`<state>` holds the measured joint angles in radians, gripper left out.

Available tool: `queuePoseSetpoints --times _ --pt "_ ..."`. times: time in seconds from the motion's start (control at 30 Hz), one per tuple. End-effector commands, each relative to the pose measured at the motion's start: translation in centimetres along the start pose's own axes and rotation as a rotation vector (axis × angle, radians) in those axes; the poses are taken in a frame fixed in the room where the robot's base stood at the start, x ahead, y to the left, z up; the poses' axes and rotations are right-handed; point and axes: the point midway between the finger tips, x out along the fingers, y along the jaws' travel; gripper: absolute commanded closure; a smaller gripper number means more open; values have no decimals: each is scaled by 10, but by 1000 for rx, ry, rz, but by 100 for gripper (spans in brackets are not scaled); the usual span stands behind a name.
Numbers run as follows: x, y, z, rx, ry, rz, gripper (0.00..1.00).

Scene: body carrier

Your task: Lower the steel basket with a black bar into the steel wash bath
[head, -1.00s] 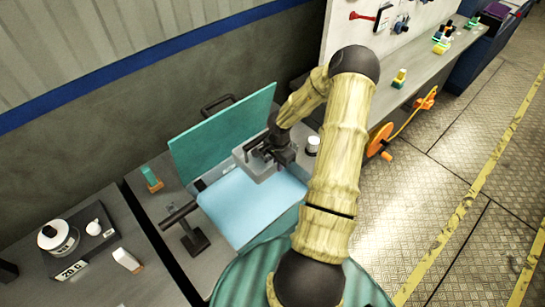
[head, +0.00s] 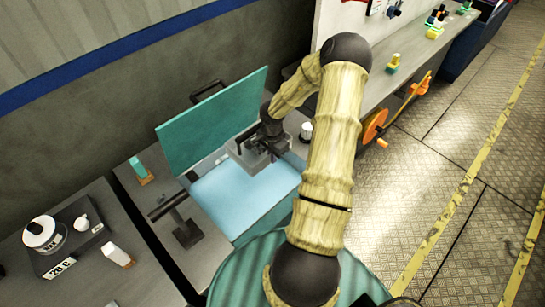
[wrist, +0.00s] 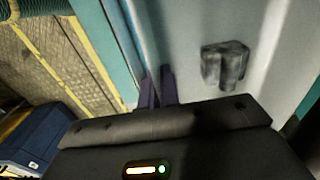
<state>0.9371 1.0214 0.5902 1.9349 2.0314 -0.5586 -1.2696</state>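The steel wash bath (head: 245,215) shows a flat light-blue inside, and its teal lid (head: 212,120) stands open behind it. The black bar is mostly hidden at my gripper. In the wrist view my fingers (wrist: 157,88) are close together, apparently around the bar; the grip itself is hidden. A dark block (wrist: 225,64) shows beside them against a pale grey surface.
A black bar-topped stand (head: 184,222) stands left of the bath, with a teal-and-orange item (head: 141,171) behind it. A white-topped jar (head: 306,131) stands close on the right. Floor is open at right.

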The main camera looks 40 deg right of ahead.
Motion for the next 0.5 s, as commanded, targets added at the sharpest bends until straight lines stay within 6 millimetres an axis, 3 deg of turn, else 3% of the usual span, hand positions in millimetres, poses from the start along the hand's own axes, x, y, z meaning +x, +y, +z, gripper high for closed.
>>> queuePoseSetpoints --times 0.03,0.5 --pt "9 -1 0 0 2 -2 100" --pt "44 0 0 1 2 -2 100"
